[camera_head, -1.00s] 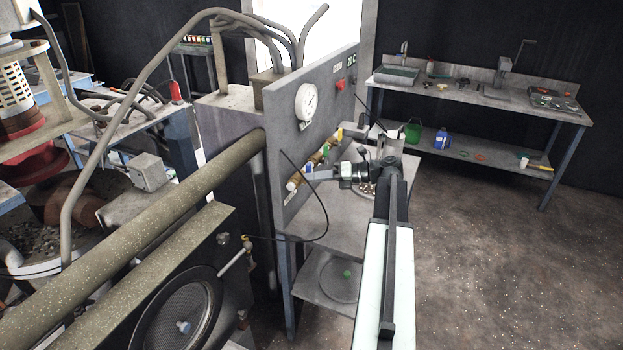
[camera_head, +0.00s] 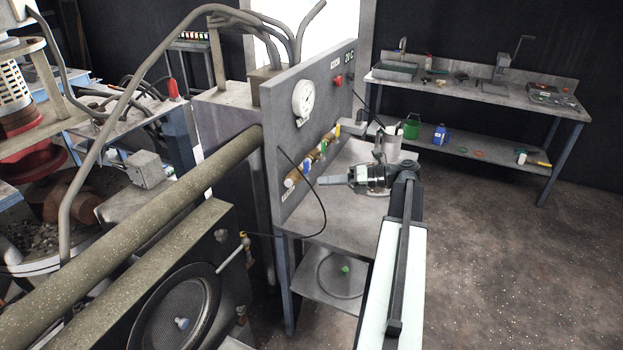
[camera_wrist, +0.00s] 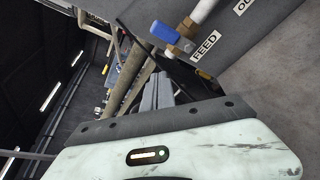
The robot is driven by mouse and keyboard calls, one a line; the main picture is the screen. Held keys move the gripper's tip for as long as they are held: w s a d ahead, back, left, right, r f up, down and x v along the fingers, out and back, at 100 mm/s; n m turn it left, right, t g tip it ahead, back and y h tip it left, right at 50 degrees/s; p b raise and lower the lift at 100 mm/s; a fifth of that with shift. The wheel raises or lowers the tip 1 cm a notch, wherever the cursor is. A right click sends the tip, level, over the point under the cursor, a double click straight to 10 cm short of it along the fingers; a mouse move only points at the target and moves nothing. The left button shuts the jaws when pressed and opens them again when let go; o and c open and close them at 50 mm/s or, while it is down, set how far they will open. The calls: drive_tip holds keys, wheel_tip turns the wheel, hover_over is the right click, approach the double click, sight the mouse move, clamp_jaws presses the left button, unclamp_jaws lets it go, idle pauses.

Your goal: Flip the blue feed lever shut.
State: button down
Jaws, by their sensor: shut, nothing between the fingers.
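The blue feed lever (camera_wrist: 166,33) sits on a brass valve beside the FEED label (camera_wrist: 205,46) in the wrist view. There it appears to lie across the line of its pipe. In the head view the lever (camera_head: 306,167) is a small blue spot on the panel's valve row. My gripper (camera_head: 322,181) is shut and empty, just right of and below the lever, with its fingers pointing at the panel. In the wrist view my closed fingers (camera_wrist: 157,80) are below the lever, with a visible gap between them.
The grey panel (camera_head: 322,85) carries a gauge (camera_head: 303,98), a red button (camera_head: 338,80) and other valves. A black cable (camera_head: 322,215) loops below the valves. A grey bench (camera_head: 320,215) lies under my gripper. Open floor (camera_head: 490,265) is on the right.

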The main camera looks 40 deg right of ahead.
drive_tip(key=shift+s+d, duration=1.2)
drive_tip(key=shift+s, duration=0.05)
drive_tip(key=w+a+f+n+g+h, duration=0.1)
drive_tip(key=w+a+f+n+g, duration=0.2)
drive_tip(key=a+n, duration=0.45)
drive_tip(key=a+f+n+g+h, duration=0.1)
drive_tip(key=a+f+n+g, duration=0.3)
drive_tip(key=a, duration=0.6)
drive_tip(key=w+a+f+n+g+h, duration=0.1)
drive_tip(key=w+a+f+n, duration=0.1)
drive_tip(key=a+f+n, duration=0.5)
drive_tip(key=s+a+f+n+g+h, duration=0.1)
drive_tip(key=s+a+f+n+h, duration=0.1)
drive_tip(key=a+n, duration=0.5)
drive_tip(key=s+a+f+n+g+h, duration=0.2)
drive_tip(key=a+n+h, duration=0.3)
drive_tip(key=a+n, duration=0.3)
drive_tip(key=n, duration=0.3)
drive_tip(key=shift+s+a+n, duration=0.15)
drive_tip(key=shift+s+n, duration=0.05)
drive_tip(key=shift+n, duration=0.15)
